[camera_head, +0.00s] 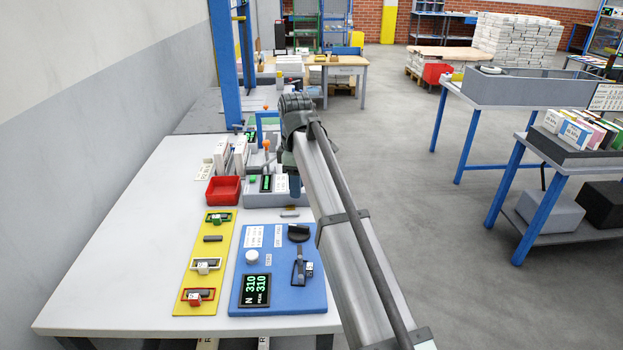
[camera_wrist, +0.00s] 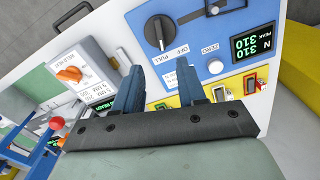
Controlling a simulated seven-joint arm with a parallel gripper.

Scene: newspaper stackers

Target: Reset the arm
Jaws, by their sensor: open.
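My arm reaches from the lower right over the white bench in the head view. My gripper (camera_head: 295,188) hangs at its far end, largely hidden behind the arm, beside the grey device and beyond the blue test panel (camera_head: 280,268). In the wrist view my gripper (camera_wrist: 160,82) has its two blue fingers apart, with nothing between them. The blue panel (camera_wrist: 195,35) lies beyond the fingers there, with a black knob (camera_wrist: 158,32) and a display (camera_wrist: 254,43) reading 310.
A yellow strip (camera_head: 204,262) with small clamp-like parts lies left of the panel. A red bin (camera_head: 223,190) and a grey device (camera_head: 262,198) stand behind. The bench's left side is clear.

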